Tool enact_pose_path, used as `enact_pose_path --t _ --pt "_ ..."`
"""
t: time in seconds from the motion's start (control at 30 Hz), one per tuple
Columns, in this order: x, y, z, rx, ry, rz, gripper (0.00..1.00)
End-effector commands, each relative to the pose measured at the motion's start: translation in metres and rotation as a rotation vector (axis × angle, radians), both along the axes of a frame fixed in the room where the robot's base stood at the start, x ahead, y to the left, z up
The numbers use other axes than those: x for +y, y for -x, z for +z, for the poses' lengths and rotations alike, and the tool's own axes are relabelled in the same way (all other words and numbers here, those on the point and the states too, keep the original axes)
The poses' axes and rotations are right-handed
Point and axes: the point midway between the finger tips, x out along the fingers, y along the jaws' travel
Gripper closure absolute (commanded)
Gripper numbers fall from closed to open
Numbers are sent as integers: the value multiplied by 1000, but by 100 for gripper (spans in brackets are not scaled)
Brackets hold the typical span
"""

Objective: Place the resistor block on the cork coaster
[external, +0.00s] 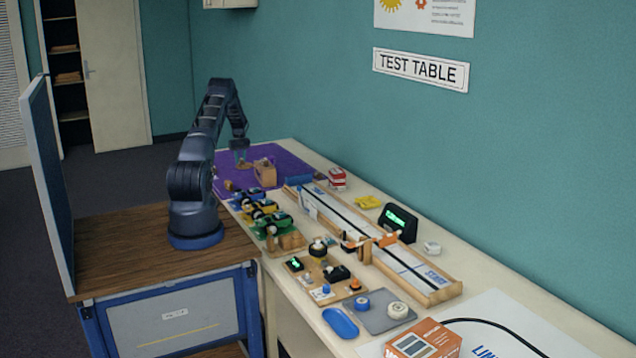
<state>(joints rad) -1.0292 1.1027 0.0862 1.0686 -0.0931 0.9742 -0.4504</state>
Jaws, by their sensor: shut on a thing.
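My gripper (241,157) is low over the purple mat (298,160) at the far end of the long table. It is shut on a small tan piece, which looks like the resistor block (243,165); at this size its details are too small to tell. A larger wooden block (264,172) stands just right of the gripper. I cannot clearly make out the cork coaster; it may be hidden by the gripper or the wooden block. I cannot tell whether the held piece touches anything beneath it.
Small model cars (263,210) stand in front of the mat. A long wooden track (385,245) runs along the table. The mat's right side is mostly clear.

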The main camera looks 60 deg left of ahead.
Motion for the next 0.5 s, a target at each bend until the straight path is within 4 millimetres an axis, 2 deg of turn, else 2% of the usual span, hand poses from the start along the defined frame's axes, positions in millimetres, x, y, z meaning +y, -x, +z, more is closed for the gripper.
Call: enact_pose_path --t 0.03,0.17,0.5 --pt "0 0 -8 0 1 0 96" --pt "0 0 -21 0 1 0 96" --pt "0 0 -23 0 0 0 96"
